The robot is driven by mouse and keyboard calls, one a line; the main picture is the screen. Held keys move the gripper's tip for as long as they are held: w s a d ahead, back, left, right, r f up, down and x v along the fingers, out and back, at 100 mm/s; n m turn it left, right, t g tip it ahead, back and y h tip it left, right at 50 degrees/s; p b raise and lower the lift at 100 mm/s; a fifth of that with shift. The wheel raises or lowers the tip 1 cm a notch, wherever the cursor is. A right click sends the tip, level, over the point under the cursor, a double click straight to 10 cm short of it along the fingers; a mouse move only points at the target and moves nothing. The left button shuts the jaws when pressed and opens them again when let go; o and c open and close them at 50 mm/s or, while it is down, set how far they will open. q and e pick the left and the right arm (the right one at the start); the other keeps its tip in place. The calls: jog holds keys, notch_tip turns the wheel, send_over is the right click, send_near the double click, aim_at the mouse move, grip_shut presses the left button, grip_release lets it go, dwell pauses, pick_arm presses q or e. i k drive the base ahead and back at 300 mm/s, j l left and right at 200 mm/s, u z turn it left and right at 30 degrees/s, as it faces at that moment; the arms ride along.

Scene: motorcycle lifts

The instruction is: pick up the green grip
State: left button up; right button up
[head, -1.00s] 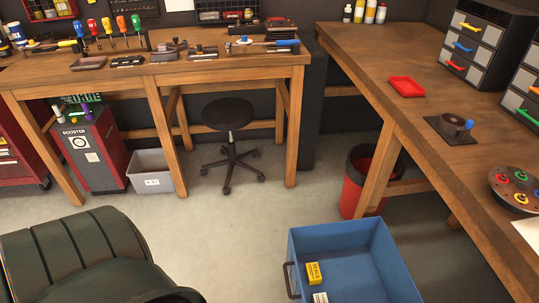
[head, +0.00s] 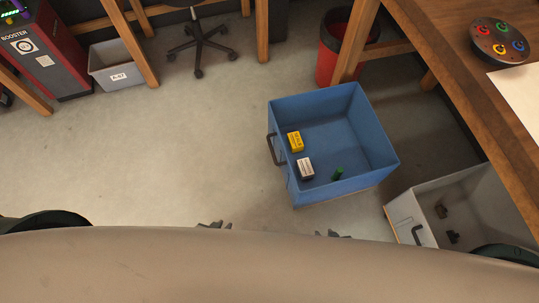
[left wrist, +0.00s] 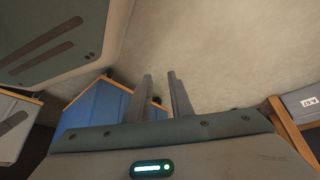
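The green grip (head: 338,173) is a small dark-green piece lying on the floor of the blue bin (head: 366,125), near its front side. In the head view only the tips of my left gripper (head: 214,225) show, left of the bin and apart from it. The left wrist view shows its two fingers (left wrist: 162,92) spread with nothing between them. The tips of my right gripper (head: 332,234) show in front of the bin; its opening is too small to judge. The blue bin (left wrist: 92,108) also shows in the left wrist view, without the grip in sight.
In the blue bin are a yellow box (head: 295,141) and a white-and-dark box (head: 305,169). A grey bin (head: 408,214) with dark parts stands at right, under the wooden bench (head: 420,35). A red waste bin (head: 328,62) is behind. Floor left of the blue bin is clear.

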aim_at(335, 177)
jog(key=i+l+z, duration=0.1)
jog(key=z, duration=0.7)
jog(key=l+u, duration=0.3)
jog(key=k+l+u, duration=0.15)
jog(key=u, duration=0.15)
